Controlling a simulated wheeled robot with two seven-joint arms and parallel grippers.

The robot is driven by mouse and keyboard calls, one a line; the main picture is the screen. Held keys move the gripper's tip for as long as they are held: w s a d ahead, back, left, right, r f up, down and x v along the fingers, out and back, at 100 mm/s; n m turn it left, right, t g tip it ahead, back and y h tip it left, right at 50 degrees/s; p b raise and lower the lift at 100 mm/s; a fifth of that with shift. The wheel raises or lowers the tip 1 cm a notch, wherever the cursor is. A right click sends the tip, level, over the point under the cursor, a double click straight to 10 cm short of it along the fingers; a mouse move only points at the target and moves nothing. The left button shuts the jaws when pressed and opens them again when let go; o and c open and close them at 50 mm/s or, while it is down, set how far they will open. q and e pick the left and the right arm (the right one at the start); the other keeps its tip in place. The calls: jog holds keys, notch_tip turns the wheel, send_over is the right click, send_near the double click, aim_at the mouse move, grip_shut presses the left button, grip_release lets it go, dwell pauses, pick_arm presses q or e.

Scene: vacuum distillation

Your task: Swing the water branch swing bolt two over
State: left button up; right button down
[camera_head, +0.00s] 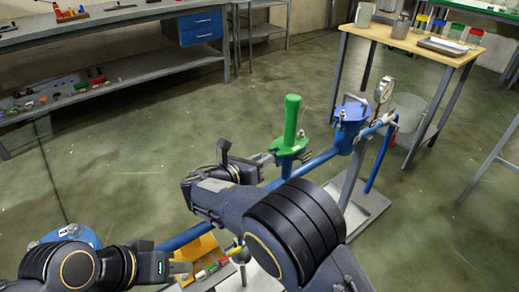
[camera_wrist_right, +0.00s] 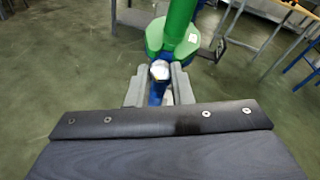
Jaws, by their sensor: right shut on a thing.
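A green valve (camera_head: 290,125) with a tall green handle stands on a blue pipe (camera_head: 318,160). In the right wrist view the green body (camera_wrist_right: 172,35) is just beyond my right fingers. My right gripper (camera_wrist_right: 160,88) is shut on a small silver-topped swing bolt (camera_wrist_right: 160,70) at the edge of the green flange. Whether it is bolt two cannot be told. In the head view my right gripper (camera_head: 268,158) is at the left side of the green valve, and the bolt is too small to make out. My left gripper (camera_head: 182,268) is low, near a yellow tray; its finger opening is unclear.
A blue fitting (camera_head: 350,112) and a round gauge (camera_head: 383,90) sit further along the pipe. The yellow tray (camera_head: 186,254) holds small coloured parts. A wooden-topped table (camera_head: 415,45) with bottles stands at back right, a grey bench (camera_head: 110,85) at left.

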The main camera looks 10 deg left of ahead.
jog(key=shift+w+d+r+g+y+p, duration=0.25)
jog(key=shift+r+g+p, duration=0.3)
jog(key=shift+p, duration=0.55)
pick_arm(q)
notch_tip(320, 180, up, 4)
jog(key=shift+r, duration=0.15)
pick_arm(e)
jog(key=shift+f, duration=0.2)
jog(key=c, duration=1.5)
grip_release()
jog(key=shift+c, duration=0.2)
pick_arm(q)
jog(key=shift+r+p, duration=0.5)
jog(key=shift+p, duration=0.25)
pick_arm(e)
jog(key=v, duration=0.8)
